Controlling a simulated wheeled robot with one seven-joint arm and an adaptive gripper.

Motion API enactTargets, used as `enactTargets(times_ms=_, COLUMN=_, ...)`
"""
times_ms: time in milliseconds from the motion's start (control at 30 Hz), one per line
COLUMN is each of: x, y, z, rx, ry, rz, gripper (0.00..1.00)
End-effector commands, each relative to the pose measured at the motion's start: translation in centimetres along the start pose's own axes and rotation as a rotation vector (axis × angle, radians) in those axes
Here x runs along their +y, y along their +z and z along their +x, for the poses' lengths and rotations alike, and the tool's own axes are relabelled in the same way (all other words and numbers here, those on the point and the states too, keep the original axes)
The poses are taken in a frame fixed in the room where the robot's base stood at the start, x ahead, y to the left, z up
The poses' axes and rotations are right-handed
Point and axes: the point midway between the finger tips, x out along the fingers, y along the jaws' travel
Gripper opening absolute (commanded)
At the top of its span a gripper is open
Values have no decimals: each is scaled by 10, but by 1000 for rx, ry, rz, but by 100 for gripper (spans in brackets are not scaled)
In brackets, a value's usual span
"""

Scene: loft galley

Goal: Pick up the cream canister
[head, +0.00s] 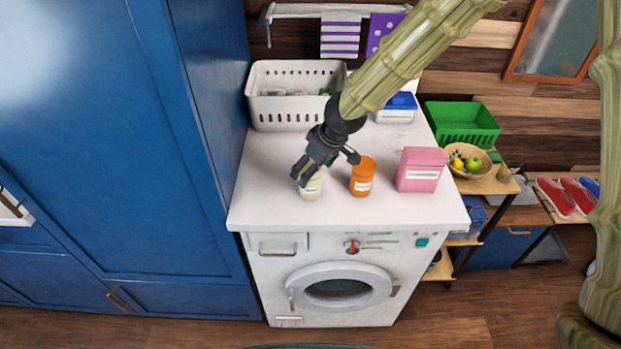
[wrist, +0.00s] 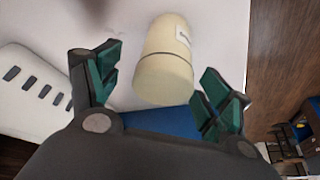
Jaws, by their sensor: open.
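The cream canister (head: 312,187) stands on the white top of the washing machine, near its front left, with a pale label on its side. My gripper (head: 327,165) is open just above and behind it, and its fingers hide part of the canister's top in the head view. In the wrist view the canister (wrist: 165,62) appears beyond and between the two spread fingers of my gripper (wrist: 158,92). A gap shows between the canister and each finger, and the label is turned to the right there.
An orange canister (head: 363,178) stands just right of the cream one, and a pink box (head: 421,170) farther right. A white basket (head: 290,118) and a blue-lidded container (head: 397,108) stand behind. A tall blue cabinet (head: 215,120) borders the left. The washer top (head: 270,212) is clear in front.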

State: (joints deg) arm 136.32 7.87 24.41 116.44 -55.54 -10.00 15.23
Motion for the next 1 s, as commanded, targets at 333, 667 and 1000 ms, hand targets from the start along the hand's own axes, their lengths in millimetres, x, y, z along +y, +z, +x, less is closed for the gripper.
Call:
enactTargets(times_ms=333, x=-3, y=-1, z=36, rx=-3, ry=1, rz=-1, gripper=79)
enactTargets(times_ms=667, x=-3, y=-2, z=46, rx=0, ry=1, rz=0, gripper=79)
enactTargets(times_ms=1000, x=-3, y=-2, z=46, rx=0, ry=1, rz=0, gripper=37)
